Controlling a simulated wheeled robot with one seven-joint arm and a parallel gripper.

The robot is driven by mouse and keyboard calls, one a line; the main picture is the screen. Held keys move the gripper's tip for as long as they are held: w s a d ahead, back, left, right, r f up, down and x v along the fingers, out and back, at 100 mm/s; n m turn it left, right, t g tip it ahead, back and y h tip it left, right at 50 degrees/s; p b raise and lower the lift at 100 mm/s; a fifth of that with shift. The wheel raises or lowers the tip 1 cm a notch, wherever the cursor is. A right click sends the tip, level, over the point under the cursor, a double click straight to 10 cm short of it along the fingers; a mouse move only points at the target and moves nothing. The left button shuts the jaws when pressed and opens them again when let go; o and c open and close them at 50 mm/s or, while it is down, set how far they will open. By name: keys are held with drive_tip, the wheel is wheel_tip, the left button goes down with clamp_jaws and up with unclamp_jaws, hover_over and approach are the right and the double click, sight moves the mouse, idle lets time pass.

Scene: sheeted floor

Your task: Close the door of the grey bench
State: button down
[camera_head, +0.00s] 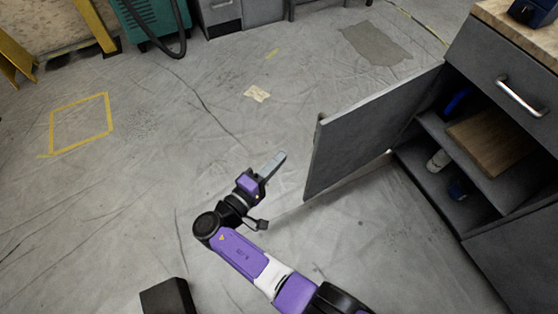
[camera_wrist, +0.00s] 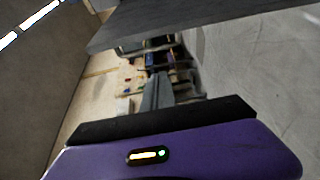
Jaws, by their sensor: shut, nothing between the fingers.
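The grey bench (camera_head: 497,75) stands at the right in the head view, with a wooden top and a drawer with a silver handle. Its door (camera_head: 362,130) stands wide open, swung out to the left, so the shelves inside show. My gripper (camera_head: 276,162) is shut and empty, left of the door's free edge, with a gap of floor between them in the head view. In the wrist view the shut fingers (camera_wrist: 158,92) show at the middle, and a grey panel, seemingly the door (camera_wrist: 200,22), crosses the top. I cannot tell their exact distance.
Inside the bench are a wooden board (camera_head: 492,140), a white item (camera_head: 438,160) and blue items on the shelves. A teal machine (camera_head: 152,22) with a black hose and grey cabinets stand at the back. The sheeted floor left of the door is clear, with yellow tape marks (camera_head: 80,122).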

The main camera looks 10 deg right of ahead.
drive_tip(key=w+d, duration=0.1)
drive_tip(key=d, duration=0.6)
drive_tip(key=shift+w+d+b, duration=0.2)
drive_tip(key=shift+w+b, duration=0.1)
